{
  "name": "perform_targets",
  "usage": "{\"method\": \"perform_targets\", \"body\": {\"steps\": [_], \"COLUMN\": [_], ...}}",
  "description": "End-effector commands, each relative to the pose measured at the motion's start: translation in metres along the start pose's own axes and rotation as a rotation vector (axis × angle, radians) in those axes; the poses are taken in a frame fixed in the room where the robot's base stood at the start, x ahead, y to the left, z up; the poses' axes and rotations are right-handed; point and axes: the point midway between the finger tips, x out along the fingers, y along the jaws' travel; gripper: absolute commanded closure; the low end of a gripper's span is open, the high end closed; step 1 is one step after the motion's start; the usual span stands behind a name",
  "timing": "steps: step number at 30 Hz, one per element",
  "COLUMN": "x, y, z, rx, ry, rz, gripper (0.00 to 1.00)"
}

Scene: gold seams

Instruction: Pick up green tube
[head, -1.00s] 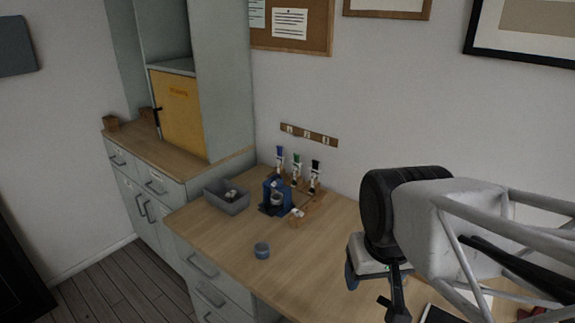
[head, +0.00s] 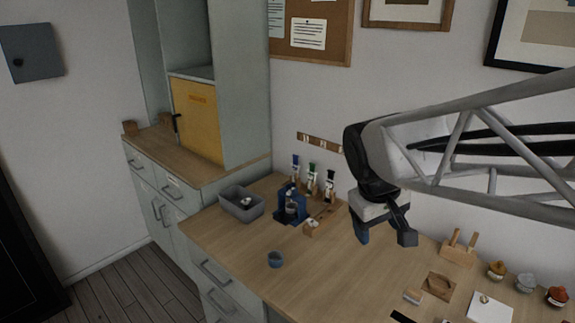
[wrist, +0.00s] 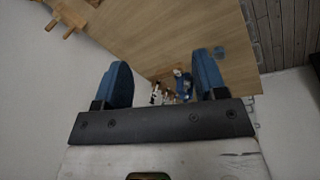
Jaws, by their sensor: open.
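The green tube (head: 312,169) stands upright in the middle of a row of tubes at the back of the desk, between a blue-topped tube (head: 296,163) and a black-topped tube (head: 330,180). My gripper (head: 383,238) is open and empty above the desk, to the right of the tubes and apart from them. In the wrist view, the two blue fingers (wrist: 162,85) are spread wide, with the tube group (wrist: 160,94) small and far off between them. I cannot make out the green tube there.
A blue device (head: 290,207) stands just left of the tubes, with a grey bin (head: 228,213) beyond it. A small blue cup (head: 275,259) sits near the front edge. A wooden stand (head: 458,254) and several jars are at right. The desk's middle is clear.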

Motion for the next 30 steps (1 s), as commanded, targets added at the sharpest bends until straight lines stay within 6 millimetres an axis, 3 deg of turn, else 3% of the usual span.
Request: {"method": "perform_targets", "body": {"steps": [16, 30], "x": [0.014, 0.044], "y": [0.04, 0.063], "z": [-0.12, -0.227], "rx": [-0.307, -0.567], "ry": [-0.119, -0.232], "rz": [0.143, 0.261], "gripper": [0.35, 0.35]}}
